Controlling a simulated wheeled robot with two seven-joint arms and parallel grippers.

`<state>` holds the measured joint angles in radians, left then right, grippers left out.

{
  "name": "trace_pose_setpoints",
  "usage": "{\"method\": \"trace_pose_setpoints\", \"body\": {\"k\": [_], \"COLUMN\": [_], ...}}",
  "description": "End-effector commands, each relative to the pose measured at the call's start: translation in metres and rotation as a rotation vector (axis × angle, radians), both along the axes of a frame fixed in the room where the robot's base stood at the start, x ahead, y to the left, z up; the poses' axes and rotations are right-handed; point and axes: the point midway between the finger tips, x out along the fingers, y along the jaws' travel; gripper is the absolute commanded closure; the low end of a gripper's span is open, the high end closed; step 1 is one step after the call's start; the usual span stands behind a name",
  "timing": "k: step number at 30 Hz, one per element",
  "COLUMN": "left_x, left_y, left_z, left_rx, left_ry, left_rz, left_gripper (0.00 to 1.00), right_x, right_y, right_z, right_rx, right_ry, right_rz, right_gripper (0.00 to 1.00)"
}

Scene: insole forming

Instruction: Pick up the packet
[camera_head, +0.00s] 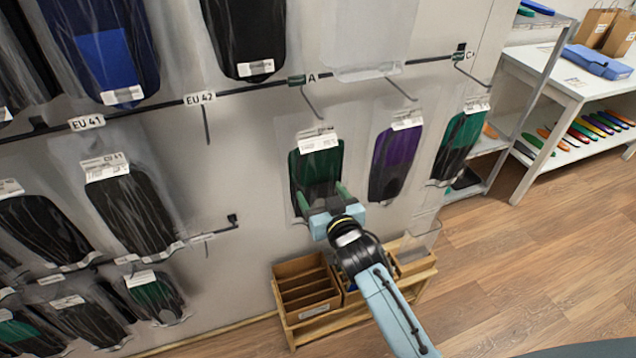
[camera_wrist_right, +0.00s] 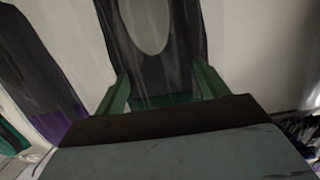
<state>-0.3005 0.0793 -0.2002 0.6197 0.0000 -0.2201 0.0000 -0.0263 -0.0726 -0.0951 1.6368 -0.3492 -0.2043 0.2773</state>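The packet in front of my right gripper is a clear bag with a dark green and black insole (camera_head: 318,168) and a white label at its top. It hangs on the wall rack. My right gripper (camera_head: 324,197) is at its lower part, with green fingers apart on either side. In the right wrist view the packet (camera_wrist_right: 150,72) stands between the two spread fingers (camera_wrist_right: 162,88); whether they touch it I cannot tell. My left gripper is not in view.
A purple packet (camera_head: 394,160) and a green-black packet (camera_head: 459,145) hang to the right. Many dark packets hang on the left.

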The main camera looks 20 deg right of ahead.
Motion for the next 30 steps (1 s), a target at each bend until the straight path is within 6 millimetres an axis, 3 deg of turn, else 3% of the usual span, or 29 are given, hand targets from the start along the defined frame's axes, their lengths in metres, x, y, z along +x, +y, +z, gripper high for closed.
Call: {"method": "trace_pose_setpoints", "body": {"k": [4, 13, 18, 23, 30], "left_x": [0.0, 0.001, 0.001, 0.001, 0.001], "left_y": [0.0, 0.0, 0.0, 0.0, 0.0], "left_z": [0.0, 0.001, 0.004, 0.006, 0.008], "left_rx": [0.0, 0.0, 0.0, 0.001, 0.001], "left_ry": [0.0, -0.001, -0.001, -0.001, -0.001], "left_rz": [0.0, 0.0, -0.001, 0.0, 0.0], "left_gripper": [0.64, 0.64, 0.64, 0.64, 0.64], "right_x": [0.0, 0.0, 0.0, -0.025, -0.079], "right_y": [0.0, 0.0, 0.0, -0.001, -0.003], "right_z": [0.001, 0.004, 0.019, 0.015, 0.014], "right_rx": [0.0, 0.0, 0.0, 0.001, 0.002], "right_ry": [-0.001, -0.002, -0.004, 0.001, 0.003], "right_rz": [0.0, 0.0, 0.001, 0.0, 0.0], "right_gripper": [0.52, 0.52, 0.52, 0.52, 0.52]}}
